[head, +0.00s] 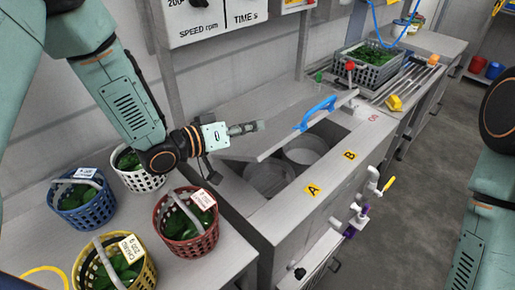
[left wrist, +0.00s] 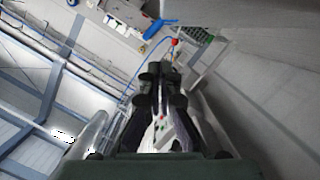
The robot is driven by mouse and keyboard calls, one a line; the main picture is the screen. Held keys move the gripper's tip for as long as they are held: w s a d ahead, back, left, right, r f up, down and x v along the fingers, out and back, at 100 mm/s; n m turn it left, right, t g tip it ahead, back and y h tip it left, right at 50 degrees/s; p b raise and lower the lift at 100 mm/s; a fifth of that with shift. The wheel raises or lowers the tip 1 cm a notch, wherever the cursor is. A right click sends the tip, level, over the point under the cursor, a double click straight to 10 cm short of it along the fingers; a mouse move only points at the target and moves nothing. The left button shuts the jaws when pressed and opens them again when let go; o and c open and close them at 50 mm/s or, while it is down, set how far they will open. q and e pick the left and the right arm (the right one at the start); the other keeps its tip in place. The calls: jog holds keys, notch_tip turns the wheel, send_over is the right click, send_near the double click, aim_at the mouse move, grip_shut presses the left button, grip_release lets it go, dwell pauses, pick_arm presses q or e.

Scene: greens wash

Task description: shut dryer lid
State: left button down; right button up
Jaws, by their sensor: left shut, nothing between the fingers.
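The dryer lid (head: 270,116) is a pale grey panel on the steel dryer (head: 290,222). It stands partly raised and tilted, with a blue handle (head: 317,113) on its front edge. Below the edge, two round drums (head: 268,179) show in the open well, behind the yellow A and B labels. My left gripper (head: 262,126) is shut and empty, near the lid's left part and left of the handle; I cannot tell whether it touches the lid. Its closed fingers also show in the left wrist view (left wrist: 160,72). My right gripper is out of view.
Several baskets of greens, including a red one (head: 186,226) and a blue one (head: 82,202), stand on the left table. Valves (head: 372,184) jut from the dryer's front. A grey crate (head: 368,68) of greens stands behind.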

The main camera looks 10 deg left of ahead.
aim_at(257, 153)
pick_arm(q)
jog(key=shift+s+d+f+b, duration=0.15)
jog(key=shift+d+f+b, duration=0.15)
jog(key=shift+f, duration=0.2)
jog(key=shift+s+d+f+b, duration=0.2)
jog(key=shift+f+b, duration=0.15)
jog(key=shift+f, duration=0.15)
jog(key=shift+s+d+f+b, duration=0.1)
jog(key=shift+s+f+b, duration=0.15)
jog(key=shift+f+b, duration=0.25)
jog(key=shift+d, duration=0.2)
